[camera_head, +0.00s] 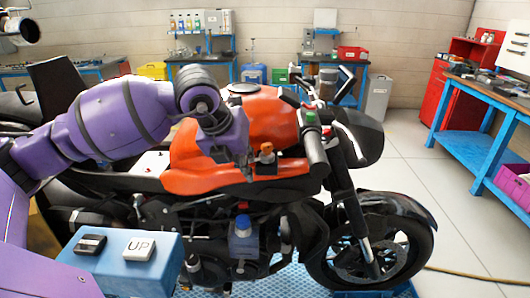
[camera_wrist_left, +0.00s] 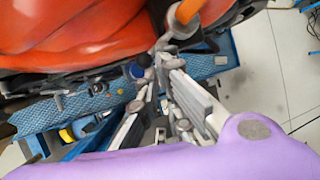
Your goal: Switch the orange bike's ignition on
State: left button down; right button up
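The orange bike (camera_head: 272,120) stands side-on in the middle of the head view, its front wheel at the right. An orange-topped knob (camera_head: 266,153) sits upright on its orange side panel; I cannot tell for sure that it is the ignition switch. My left gripper (camera_head: 243,172) hangs down just left of the knob, apparently apart from it. In the left wrist view, the gripper fingers (camera_wrist_left: 163,62) point toward the bike's side, with an orange cylindrical part (camera_wrist_left: 187,11) beyond their tips. Nothing is visibly held, and the finger gap is unclear.
A blue workbench (camera_head: 470,135) and red cabinet (camera_head: 437,93) stand at the right. Grey floor (camera_head: 460,215) is open between bike and workbench.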

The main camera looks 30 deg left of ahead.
pick_arm(q)
notch_tip(320, 180, up, 8)
jog(key=p, duration=0.1)
jog(key=shift+w+t, duration=0.3)
pick_arm(e)
jog(key=r, duration=0.1)
jog(key=w+r, duration=0.2)
jog(key=shift+w+d+t, duration=0.15)
jog(key=shift+d+t, duration=0.1)
jog(key=shift+t, duration=0.05)
pick_arm(q)
jog(key=shift+d+f, duration=0.1)
jog(key=shift+f, duration=0.1)
pick_arm(e)
jog(key=shift+a, duration=0.2)
